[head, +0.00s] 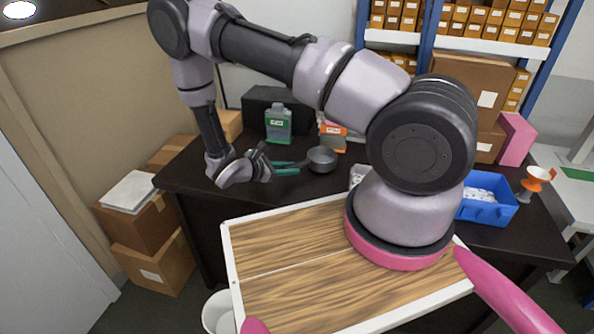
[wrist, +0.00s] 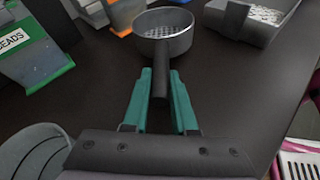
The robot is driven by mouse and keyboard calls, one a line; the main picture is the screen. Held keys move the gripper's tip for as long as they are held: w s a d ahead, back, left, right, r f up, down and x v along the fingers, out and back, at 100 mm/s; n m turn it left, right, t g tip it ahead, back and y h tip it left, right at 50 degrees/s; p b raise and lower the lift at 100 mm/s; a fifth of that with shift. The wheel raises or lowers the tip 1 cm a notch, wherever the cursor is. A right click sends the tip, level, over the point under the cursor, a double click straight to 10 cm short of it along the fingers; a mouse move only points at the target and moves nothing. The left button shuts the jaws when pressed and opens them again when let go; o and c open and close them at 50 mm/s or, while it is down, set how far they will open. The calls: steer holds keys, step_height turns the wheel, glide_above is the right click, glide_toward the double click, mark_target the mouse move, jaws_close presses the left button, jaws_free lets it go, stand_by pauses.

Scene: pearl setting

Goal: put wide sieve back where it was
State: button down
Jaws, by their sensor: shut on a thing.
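The wide sieve (head: 322,160) is a round grey metal cup with a dark handle, at the dark table's middle. In the wrist view the sieve (wrist: 163,38) shows its perforated bottom, and its bowl looks upright. My gripper (head: 297,166) has green fingers and is shut on the sieve's handle, left of the bowl. In the wrist view the fingers of my gripper (wrist: 160,85) lie on both sides of the dark handle (wrist: 160,88). I cannot tell whether the sieve touches the table or hangs just above it.
A black box (head: 262,104) is at the back left. A blue bin (head: 487,209) and an orange-and-white cup-like thing (head: 536,180) are at right.

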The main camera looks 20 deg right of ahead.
steer(key=shift+a+f, duration=0.25)
steer(key=shift+f, duration=0.5)
steer(key=shift+d, duration=0.1)
steer(key=shift+f, duration=0.15)
steer(key=c, duration=0.7)
jaws_free()
